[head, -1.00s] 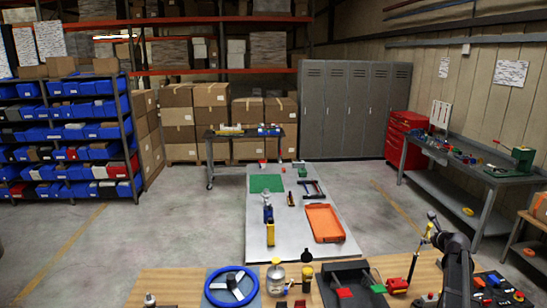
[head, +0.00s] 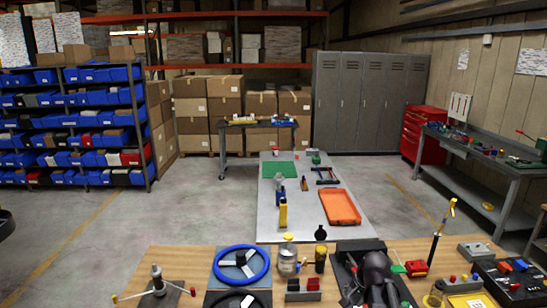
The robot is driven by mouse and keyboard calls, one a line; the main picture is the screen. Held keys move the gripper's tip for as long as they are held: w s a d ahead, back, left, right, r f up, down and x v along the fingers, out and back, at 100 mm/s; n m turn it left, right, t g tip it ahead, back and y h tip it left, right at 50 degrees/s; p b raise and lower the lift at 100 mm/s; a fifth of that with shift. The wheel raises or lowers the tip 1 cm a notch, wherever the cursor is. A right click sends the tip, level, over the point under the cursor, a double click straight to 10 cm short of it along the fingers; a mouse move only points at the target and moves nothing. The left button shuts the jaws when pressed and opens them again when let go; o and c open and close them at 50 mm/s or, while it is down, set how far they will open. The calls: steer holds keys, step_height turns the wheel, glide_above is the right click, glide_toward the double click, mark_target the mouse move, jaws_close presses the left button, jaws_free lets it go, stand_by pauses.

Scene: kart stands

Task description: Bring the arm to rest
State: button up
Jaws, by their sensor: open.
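A dark rounded part of my arm (head: 378,268) shows at the bottom of the head view, right of centre. It stands in front of the black pedal tray (head: 348,258) and hides part of it. I cannot make out my gripper's fingers; the end of the arm is hidden or out of the picture. Nothing held by the arm can be seen.
The near wooden bench holds a blue-rimmed steering wheel (head: 242,263), a glass jar (head: 288,262), a yellow-topped upright lever (head: 440,232) and switch boxes (head: 462,284). Beyond stands a grey table (head: 300,220) with an orange tray (head: 340,207). Open floor lies left.

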steer(key=s+a+f+n+g+b, duration=0.1)
steer(key=s+a+f+n+b, duration=0.1)
steer(key=s, duration=0.4)
steer(key=s+a+f+n+g+h+b, duration=0.1)
steer(key=s+a+f+n+g+b, duration=0.1)
steer(key=s+a+f+n, duration=0.2)
steer(key=s+a+n, duration=0.1)
steer(key=a+n, duration=0.1)
steer(key=n, duration=0.1)
steer(key=shift+s+f+b, duration=0.35)
steer(key=shift+s+f, duration=0.05)
stand_by(1.5)
